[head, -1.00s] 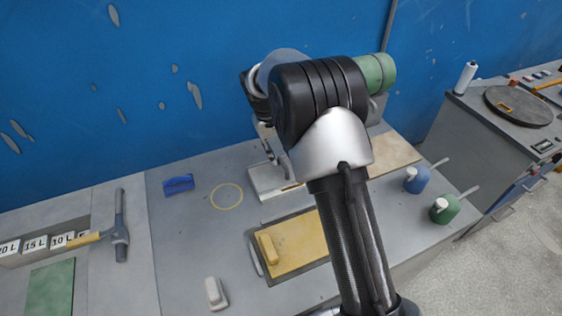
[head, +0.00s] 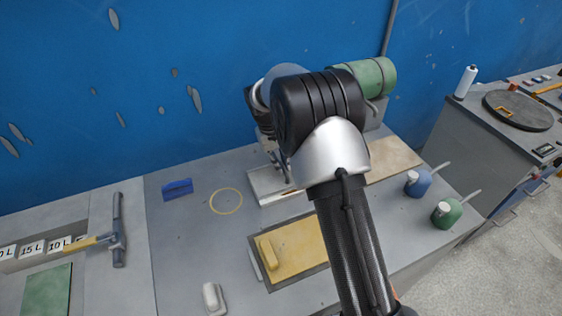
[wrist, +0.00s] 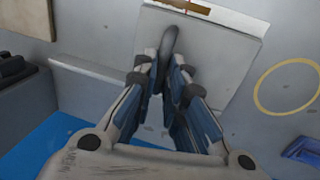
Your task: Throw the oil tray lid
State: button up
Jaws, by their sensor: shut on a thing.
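The oil tray (head: 268,199) is a low pale box on the grey bench, partly hidden behind my arm in the head view. In the wrist view a flat grey plate with a pale edge, which looks like its lid (wrist: 222,58), lies beyond my fingers. A dark curved handle (wrist: 170,42) stands up from it between the fingertips. My gripper (wrist: 172,68) is shut on this handle. In the head view my gripper (head: 278,160) is over the tray and mostly hidden by my wrist. Whether the lid is raised or tilted is hard to tell.
A yellow board (head: 297,246) lies in front. Blue (head: 417,183) and green (head: 446,212) containers stand right. The blue wall (head: 90,90) is close behind.

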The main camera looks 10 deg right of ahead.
grip_shut()
jog(key=shift+w+d, duration=0.1)
jog(key=shift+d, duration=0.3)
jog(key=w+d+p, duration=0.1)
jog(key=d, duration=0.3)
jog(key=w+d+p, duration=0.1)
jog(key=d+p, duration=0.1)
jog(key=d, duration=0.3)
jog(key=w+d+p, duration=0.1)
jog(key=d+p, duration=0.1)
jog(key=d, duration=0.3)
jog(key=shift+d, duration=0.15)
jog(key=o, duration=0.6)
grip_release()
jog(key=shift+d, duration=0.15)
